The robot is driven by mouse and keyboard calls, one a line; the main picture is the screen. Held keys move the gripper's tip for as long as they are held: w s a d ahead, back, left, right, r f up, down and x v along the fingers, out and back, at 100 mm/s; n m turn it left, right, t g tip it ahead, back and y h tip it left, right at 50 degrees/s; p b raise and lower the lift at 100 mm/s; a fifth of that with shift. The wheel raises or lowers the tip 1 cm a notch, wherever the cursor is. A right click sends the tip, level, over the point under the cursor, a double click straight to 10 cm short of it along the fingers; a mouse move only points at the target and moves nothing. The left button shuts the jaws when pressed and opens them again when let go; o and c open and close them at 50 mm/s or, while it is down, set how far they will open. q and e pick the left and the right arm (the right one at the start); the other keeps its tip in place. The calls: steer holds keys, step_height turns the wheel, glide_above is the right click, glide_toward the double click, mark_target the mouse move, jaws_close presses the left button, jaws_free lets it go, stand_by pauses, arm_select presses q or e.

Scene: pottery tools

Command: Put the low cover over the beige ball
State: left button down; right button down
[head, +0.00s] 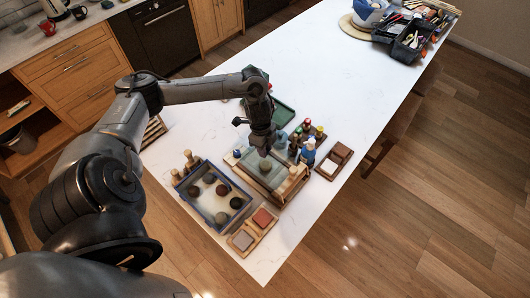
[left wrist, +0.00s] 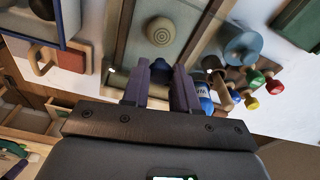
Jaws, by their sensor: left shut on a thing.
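The beige ball (head: 265,164) shows just below my left gripper in the head view. In the left wrist view the ball (left wrist: 161,31) shows as a round beige thing with rings, within a wood-framed, glassy piece. The held part is mostly hidden between the fingers. My right gripper is not in view.
A blue-rimmed tray (head: 184,188) with several dark and light balls stands at left. A blue bottle (head: 308,152) and several coloured pegs (head: 318,131) stand close at right. A small wooden box (head: 252,232) lies in front.

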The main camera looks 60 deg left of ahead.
arm_select(q)
step_height(320, 180, down, 3)
steer(key=shift+f, duration=0.1)
steer(key=shift+f, duration=0.2)
steer(key=c, duration=0.9)
jaws_free()
steer(key=shift+o, duration=0.2)
steer(key=shift+r, duration=0.15)
